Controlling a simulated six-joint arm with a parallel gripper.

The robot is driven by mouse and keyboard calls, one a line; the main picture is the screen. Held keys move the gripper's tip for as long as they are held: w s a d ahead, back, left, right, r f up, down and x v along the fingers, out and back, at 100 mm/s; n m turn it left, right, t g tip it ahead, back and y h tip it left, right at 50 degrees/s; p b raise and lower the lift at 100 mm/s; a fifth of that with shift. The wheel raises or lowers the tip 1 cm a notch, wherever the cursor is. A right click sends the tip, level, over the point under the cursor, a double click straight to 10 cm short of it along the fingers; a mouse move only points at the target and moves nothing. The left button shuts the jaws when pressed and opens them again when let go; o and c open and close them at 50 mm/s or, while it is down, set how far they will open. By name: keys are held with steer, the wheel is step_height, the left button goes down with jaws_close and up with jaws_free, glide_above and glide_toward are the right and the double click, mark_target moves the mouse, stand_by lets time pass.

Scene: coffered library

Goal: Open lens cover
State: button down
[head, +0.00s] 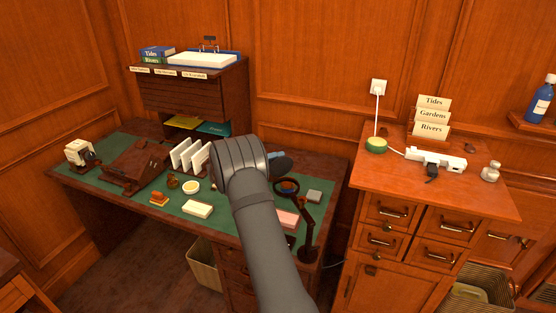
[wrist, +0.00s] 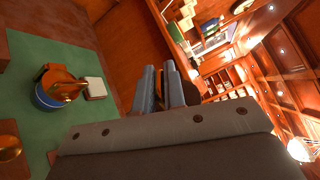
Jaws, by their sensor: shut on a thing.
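A magnifier (head: 287,187) on a dark jointed stand is on the green-topped desk, right of centre in the head view. My gripper (head: 280,161) is just above its round head, mostly hidden behind my own wrist. In the wrist view my gripper (wrist: 160,88) has its two blue-grey fingers close together. A narrow dark and orange-brown thing shows between and beside them. It is mostly hidden; from where the gripper is, it appears to be the lens cover, but I cannot see its shape or how far it is open.
A pink block (head: 288,219) and a grey block (head: 314,196) lie near the magnifier. White upright cards (head: 190,156), a cream block (head: 197,209) and a brown slanted box (head: 135,163) are on the left. The cabinet (head: 480,190) stands to the right, holding a white power strip (head: 436,159).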

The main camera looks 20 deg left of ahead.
steer(key=shift+w+a+f+n, duration=0.3)
steer(key=shift+f+n, duration=0.1)
steer(key=shift+n, duration=0.4)
steer(key=c, duration=1.5)
jaws_free()
steer(key=v, duration=1.7)
steer(key=shift+s+a+r, duration=0.1)
steer(key=shift+a+r, duration=0.05)
steer(key=shift+a, duration=0.05)
